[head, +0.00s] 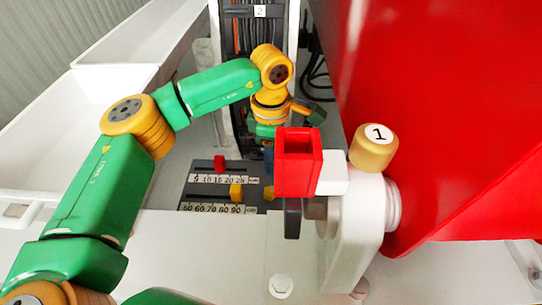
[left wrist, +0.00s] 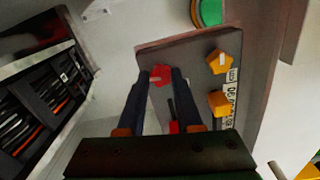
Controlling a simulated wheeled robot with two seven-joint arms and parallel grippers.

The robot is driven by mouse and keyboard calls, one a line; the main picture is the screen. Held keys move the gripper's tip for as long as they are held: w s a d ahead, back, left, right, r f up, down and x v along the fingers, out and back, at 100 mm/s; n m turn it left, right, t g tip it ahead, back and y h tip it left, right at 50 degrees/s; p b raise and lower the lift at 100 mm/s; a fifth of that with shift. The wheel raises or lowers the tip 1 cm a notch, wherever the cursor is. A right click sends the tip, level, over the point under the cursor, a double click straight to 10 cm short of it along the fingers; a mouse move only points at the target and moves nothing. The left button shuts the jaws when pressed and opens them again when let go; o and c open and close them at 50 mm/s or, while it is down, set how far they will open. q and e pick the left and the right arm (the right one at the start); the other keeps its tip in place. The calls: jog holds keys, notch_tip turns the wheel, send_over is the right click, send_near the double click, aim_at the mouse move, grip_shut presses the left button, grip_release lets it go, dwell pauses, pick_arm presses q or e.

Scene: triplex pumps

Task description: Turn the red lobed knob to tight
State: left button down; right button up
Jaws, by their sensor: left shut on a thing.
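The red lobed knob (left wrist: 160,73) is on a dark grey panel (left wrist: 185,52) in the left wrist view, between the tips of my left gripper (left wrist: 163,80). The gripper's two dark fingers are closed on the knob from both sides. In the head view my left gripper (head: 267,153) reaches down over the right part of the panel (head: 200,172). There the gripper and a red box hide the red knob. My right gripper is not in view.
The panel also has a yellow lobed knob (left wrist: 219,62), a yellow slider (left wrist: 219,103) and a red slider (head: 219,163). A red open box (head: 298,165) and a brass cap labelled 1 (head: 372,153) stand close right of the gripper. A large red housing (head: 430,90) fills the right.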

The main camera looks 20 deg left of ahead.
pick_arm(q)
jog(key=m, duration=0.4)
jog(key=shift+m, duration=0.3)
jog(key=m, duration=0.3)
jog(key=shift+m, duration=0.3)
jog(key=m, duration=0.4)
jog(key=shift+m, duration=1.8)
jog(key=shift+s+d+m, duration=0.1)
jog(key=shift+m, duration=0.2)
jog(key=c, duration=0.6)
grip_release()
jog(key=shift+r, duration=0.1)
